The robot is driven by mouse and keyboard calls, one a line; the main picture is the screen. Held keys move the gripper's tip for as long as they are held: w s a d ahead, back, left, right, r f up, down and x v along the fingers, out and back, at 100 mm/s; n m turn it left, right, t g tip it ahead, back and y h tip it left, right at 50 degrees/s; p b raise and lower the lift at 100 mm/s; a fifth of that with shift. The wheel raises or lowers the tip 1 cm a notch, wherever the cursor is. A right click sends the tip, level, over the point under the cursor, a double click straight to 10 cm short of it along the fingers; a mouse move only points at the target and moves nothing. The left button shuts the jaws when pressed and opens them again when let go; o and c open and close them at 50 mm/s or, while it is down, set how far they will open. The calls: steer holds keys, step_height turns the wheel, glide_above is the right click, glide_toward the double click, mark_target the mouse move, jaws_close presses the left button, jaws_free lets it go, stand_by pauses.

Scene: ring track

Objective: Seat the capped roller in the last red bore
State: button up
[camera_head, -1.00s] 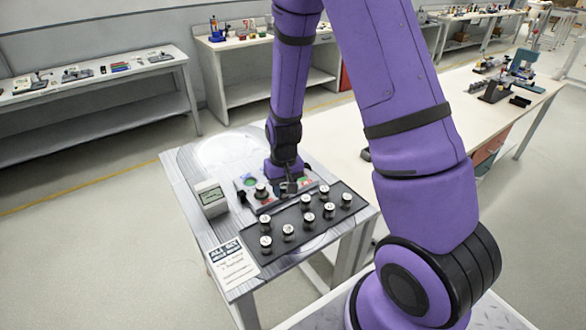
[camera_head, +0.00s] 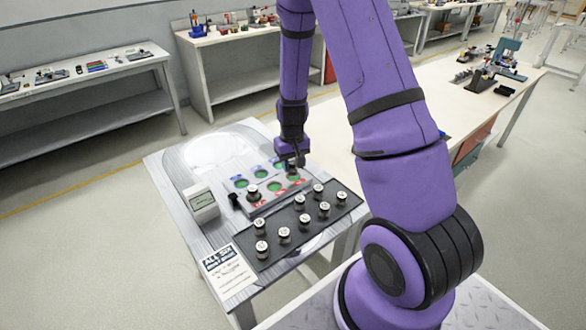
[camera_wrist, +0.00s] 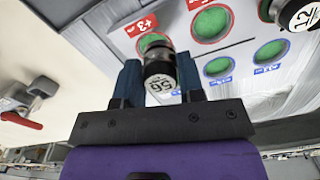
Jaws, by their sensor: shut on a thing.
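My gripper (camera_wrist: 158,85) is shut on a dark roller with a white cap (camera_wrist: 161,84) that reads "56" upside down. In the head view my gripper (camera_head: 291,163) is at the right end of the grey bore plate (camera_head: 262,207). The roller is over or at the red-ringed bore by the "+3" label (camera_wrist: 141,27); I cannot tell whether it has entered. The middle red-ringed bore (camera_wrist: 211,22) is empty, its green floor showing. A roller capped "12" (camera_wrist: 302,17) stands at the other end of the red row. Blue-ringed bores (camera_wrist: 218,67) show green floors.
A dark tray (camera_head: 275,220) in front of the plate holds several white-capped rollers. A small display box (camera_head: 201,204) stands to the left, and a printed card (camera_head: 228,271) lies at the front left corner. Long benches stand behind and to the right.

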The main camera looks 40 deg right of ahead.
steer(key=shift+w+d+f, duration=0.1)
steer(key=shift+w+d, duration=0.5)
steer(key=shift+w+d+f, duration=0.1)
steer(key=shift+d+f, duration=0.05)
steer(key=shift+f, duration=1.6)
steer(key=shift+f, duration=0.15)
steer(key=o, duration=1)
